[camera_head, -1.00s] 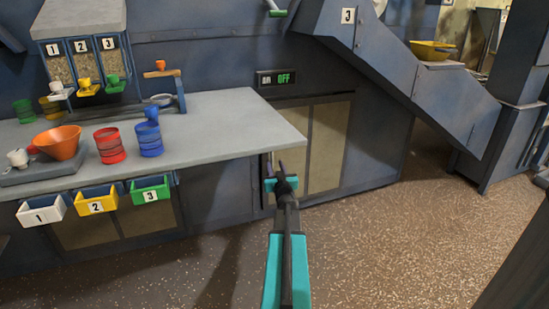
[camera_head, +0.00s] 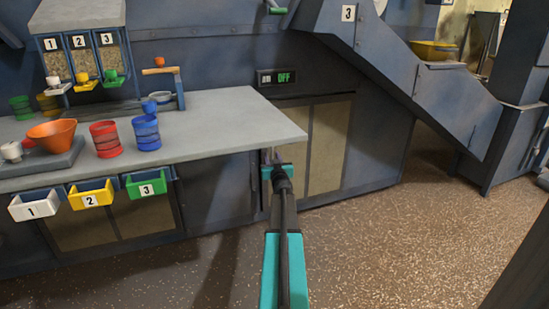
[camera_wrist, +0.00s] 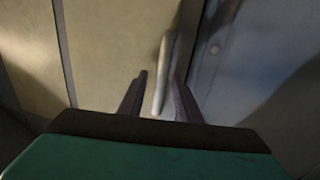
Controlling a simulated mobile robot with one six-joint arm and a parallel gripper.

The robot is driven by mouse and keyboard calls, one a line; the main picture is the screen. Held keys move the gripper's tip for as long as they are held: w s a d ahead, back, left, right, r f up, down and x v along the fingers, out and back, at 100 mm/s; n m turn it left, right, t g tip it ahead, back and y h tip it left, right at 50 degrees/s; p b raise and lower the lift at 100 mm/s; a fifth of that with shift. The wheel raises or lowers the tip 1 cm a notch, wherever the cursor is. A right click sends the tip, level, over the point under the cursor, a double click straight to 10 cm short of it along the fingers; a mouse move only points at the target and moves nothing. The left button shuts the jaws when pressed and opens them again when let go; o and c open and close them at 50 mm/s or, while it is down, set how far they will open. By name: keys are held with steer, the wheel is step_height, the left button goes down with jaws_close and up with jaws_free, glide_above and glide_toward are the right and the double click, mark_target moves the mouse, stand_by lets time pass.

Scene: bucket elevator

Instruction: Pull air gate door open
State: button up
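A tan-panelled door (camera_head: 326,146) in a dark frame is set low in the blue-grey machine wall, right of the counter's end; I take it to be the air gate door, and it looks shut. In the wrist view, a tan panel (camera_wrist: 110,50) fills the left and middle. A slim pale upright handle (camera_wrist: 162,78) stands near the panel's right edge. My gripper (camera_wrist: 160,95) is open, with one finger on each side of the handle and gaps showing. In the head view, my gripper (camera_head: 273,158) is at the door's left side, and its teal body hides the handle.
The grey counter (camera_head: 230,118) juts out just left of and above my gripper, with several cups on it and coloured drawers (camera_head: 147,186) below. An OFF display (camera_head: 284,77) is above the door. The speckled floor (camera_head: 370,250) is clear.

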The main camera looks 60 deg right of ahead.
steer(key=shift+w+d, duration=0.15)
steer(key=shift+c, duration=0.3)
jaws_close()
